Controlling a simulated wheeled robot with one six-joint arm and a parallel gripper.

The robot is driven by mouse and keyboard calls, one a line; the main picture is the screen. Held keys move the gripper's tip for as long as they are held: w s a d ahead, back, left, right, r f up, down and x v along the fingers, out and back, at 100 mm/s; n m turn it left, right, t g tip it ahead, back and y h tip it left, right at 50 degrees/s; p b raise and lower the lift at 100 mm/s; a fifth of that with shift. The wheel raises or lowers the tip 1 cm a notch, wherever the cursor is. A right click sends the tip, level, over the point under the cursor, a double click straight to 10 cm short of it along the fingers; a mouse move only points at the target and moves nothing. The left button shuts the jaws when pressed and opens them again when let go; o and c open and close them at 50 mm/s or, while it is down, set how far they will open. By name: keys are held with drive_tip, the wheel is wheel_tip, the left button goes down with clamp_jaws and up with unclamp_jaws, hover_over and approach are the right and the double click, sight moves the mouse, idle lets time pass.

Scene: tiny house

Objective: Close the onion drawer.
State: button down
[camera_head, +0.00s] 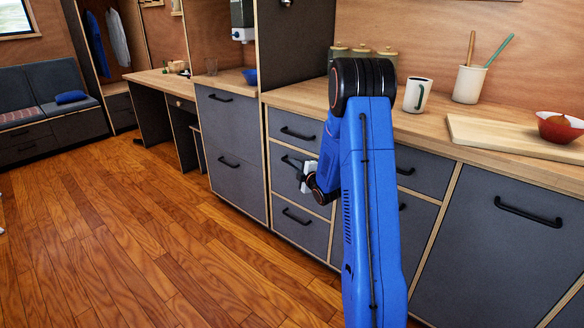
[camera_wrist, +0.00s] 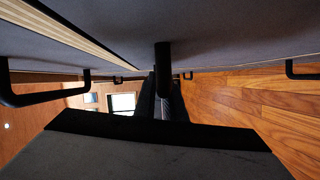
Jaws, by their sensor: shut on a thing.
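A stack of three dark grey drawers with black bar handles stands under the counter in the head view. My gripper (camera_head: 305,177) is at the middle drawer (camera_head: 283,174), partly hidden by my blue arm. In the wrist view my gripper (camera_wrist: 164,97) is shut on the black drawer handle (camera_wrist: 163,62), close below the grey fronts. A pale plywood edge (camera_wrist: 70,38) shows beside that front. The drawer fronts look flush or nearly so; I cannot tell whether a small gap remains. No onion or drawer interior is visible.
The top drawer (camera_head: 290,127) and bottom drawer (camera_head: 302,231) are directly above and below. The wooden counter (camera_head: 425,126) holds a white mug (camera_head: 417,96), a cutting board (camera_head: 500,140) and a red bowl (camera_head: 560,128). The wooden floor (camera_head: 150,235) at left is clear.

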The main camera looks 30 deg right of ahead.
drive_tip(key=c, duration=1.8)
unclamp_jaws()
drive_tip(key=shift+w+d, duration=0.1)
drive_tip(key=shift+d, duration=0.15)
drive_tip(key=s, duration=0.5)
drive_tip(key=s+r, duration=0.1)
drive_tip(key=s, duration=1.1)
drive_tip(key=shift+s+a+r, duration=0.15)
drive_tip(key=shift+s+a, duration=0.05)
drive_tip(key=shift+a, duration=0.2)
